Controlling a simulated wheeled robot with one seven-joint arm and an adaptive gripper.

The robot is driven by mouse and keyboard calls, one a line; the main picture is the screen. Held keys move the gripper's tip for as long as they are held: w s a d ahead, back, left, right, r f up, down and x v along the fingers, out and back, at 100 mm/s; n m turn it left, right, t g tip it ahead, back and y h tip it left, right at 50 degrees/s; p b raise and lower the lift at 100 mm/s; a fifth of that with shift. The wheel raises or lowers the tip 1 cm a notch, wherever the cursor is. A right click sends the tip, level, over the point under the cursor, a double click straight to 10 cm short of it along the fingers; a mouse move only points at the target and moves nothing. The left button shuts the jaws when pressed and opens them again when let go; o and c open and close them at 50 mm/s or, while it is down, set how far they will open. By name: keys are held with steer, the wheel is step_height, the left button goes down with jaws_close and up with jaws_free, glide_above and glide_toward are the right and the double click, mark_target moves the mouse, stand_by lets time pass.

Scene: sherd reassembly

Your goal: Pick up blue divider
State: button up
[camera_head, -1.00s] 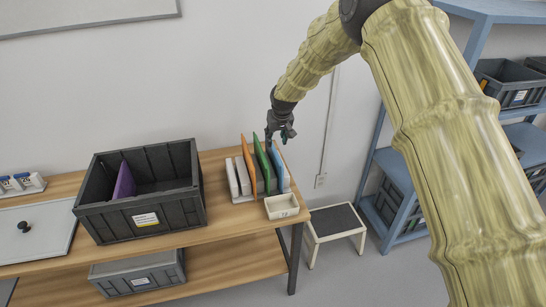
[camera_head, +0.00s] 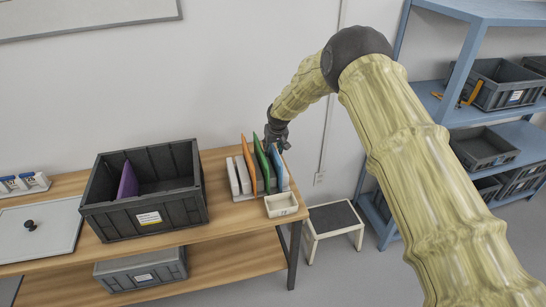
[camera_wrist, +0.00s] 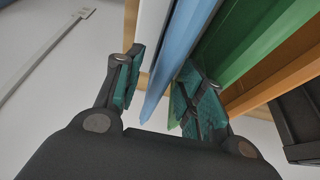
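The blue divider (camera_head: 277,168) stands upright at the right end of the row in the divider rack, to the right of the green divider (camera_head: 262,162) and the orange divider (camera_head: 248,165). My gripper (camera_head: 277,140) is at the top of the blue divider. In the wrist view my gripper (camera_wrist: 155,92) is open, with its two teal-padded fingers on either side of the blue divider (camera_wrist: 181,45). A gap shows between the left finger and the divider; the right finger lies between the blue and green dividers (camera_wrist: 240,40).
A dark crate (camera_head: 145,205) holding a purple divider (camera_head: 127,181) stands on the wooden table (camera_head: 222,218), left of the rack. A small cream tray (camera_head: 281,205) sits in front of the rack. A step stool (camera_head: 334,220) and blue shelves (camera_head: 480,12) are to the right.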

steer(key=shift+s, duration=0.1)
steer(key=shift+f, duration=0.1)
steer(key=shift+c, duration=1.4)
jaws_close()
steer(key=shift+r, duration=0.2)
step_height(320, 180, up, 10)
steer(key=b, duration=0.3)
steer(key=shift+f, duration=0.1)
